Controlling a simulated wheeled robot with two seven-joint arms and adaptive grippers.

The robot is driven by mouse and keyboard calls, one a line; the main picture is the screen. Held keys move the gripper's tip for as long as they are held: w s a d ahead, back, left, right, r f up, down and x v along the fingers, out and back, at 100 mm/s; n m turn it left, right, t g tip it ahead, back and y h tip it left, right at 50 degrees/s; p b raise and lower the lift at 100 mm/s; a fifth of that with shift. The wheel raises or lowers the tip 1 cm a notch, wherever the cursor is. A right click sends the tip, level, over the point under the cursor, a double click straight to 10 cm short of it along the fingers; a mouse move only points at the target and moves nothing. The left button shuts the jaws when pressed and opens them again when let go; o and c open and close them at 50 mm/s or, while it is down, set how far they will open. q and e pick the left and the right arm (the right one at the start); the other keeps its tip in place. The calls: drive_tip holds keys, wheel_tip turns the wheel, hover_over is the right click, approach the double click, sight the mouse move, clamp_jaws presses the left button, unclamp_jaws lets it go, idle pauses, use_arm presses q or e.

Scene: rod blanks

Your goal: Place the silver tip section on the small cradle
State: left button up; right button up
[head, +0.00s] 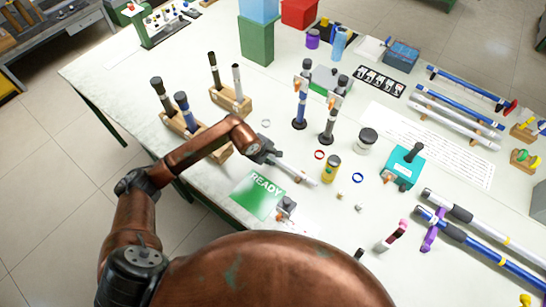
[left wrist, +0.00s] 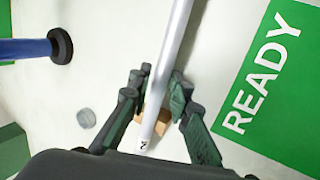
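The silver tip section (head: 297,171) is a thin light-grey rod in my left gripper (head: 268,152). In the left wrist view the rod (left wrist: 172,50) runs between the two fingers (left wrist: 163,78), which look shut on it. Its near end bears a small dark mark. A small tan wooden piece (left wrist: 174,104), perhaps the small cradle, shows behind the rod between the fingers. Most of it is hidden, and I cannot tell whether the rod touches it. My right gripper is not in view.
A green READY mat (head: 258,195) lies beside the rod. Wooden stands (head: 231,99) with upright handles stand behind my left gripper. A yellow jar (head: 331,169), a red ring (head: 319,155) and a teal box (head: 402,167) are to the right. Long blue and silver rods (head: 480,240) lie at far right.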

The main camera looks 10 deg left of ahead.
use_arm(q)
drive_tip(key=shift+o, duration=1.1)
drive_tip(key=shift+r, duration=0.35)
drive_tip(key=v, duration=1.1)
drive_tip(key=shift+s+r, duration=0.2)
drive_tip(key=shift+r, duration=0.05)
